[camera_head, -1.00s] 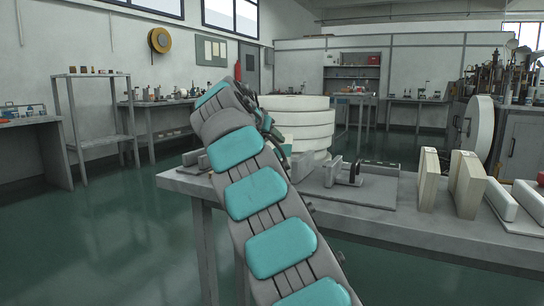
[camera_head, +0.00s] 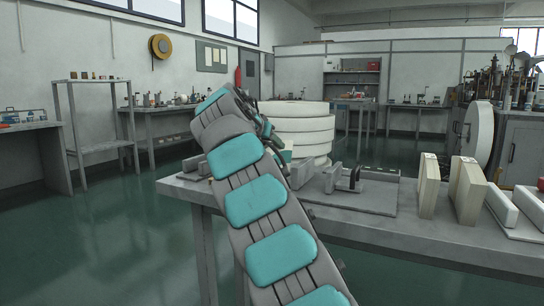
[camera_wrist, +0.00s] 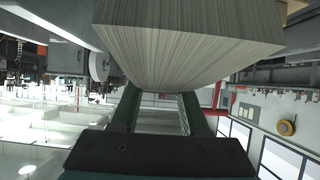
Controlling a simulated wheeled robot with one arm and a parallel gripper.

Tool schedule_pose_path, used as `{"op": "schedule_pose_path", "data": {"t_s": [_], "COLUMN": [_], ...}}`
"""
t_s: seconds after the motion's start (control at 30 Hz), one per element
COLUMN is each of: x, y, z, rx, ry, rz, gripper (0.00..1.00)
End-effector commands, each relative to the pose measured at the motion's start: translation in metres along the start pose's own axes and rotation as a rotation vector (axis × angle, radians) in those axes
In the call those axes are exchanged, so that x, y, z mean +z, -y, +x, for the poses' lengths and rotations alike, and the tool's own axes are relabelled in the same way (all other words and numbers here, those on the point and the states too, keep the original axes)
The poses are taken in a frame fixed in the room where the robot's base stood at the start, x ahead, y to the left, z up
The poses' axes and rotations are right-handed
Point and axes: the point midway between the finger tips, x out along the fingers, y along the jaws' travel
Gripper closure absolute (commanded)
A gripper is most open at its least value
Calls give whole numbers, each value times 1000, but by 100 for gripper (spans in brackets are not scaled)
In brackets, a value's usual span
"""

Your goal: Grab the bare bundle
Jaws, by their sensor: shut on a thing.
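In the wrist view, a bundle of pale stacked sheets (camera_wrist: 185,48) fills the top middle, its layered edges facing the camera. No band shows on the part in view. My gripper (camera_wrist: 160,90) has its two dark green fingers at the bundle's near end and is shut on it. The bundle hides the fingertips. In the head view, my grey and teal arm hides the gripper's end and most of what it holds.
Open floor lies left.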

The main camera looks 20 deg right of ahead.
Motion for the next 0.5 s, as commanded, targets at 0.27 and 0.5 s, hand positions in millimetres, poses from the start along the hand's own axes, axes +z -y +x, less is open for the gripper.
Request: {"op": "schedule_pose_path", "data": {"t_s": [0.27,0.5], "x": [-5,-20], "y": [2,3], "z": [-3,-10], "rx": [-3,-6], "ry": [-2,-2], "rz": [-1,-1], "gripper": [100,100]}}
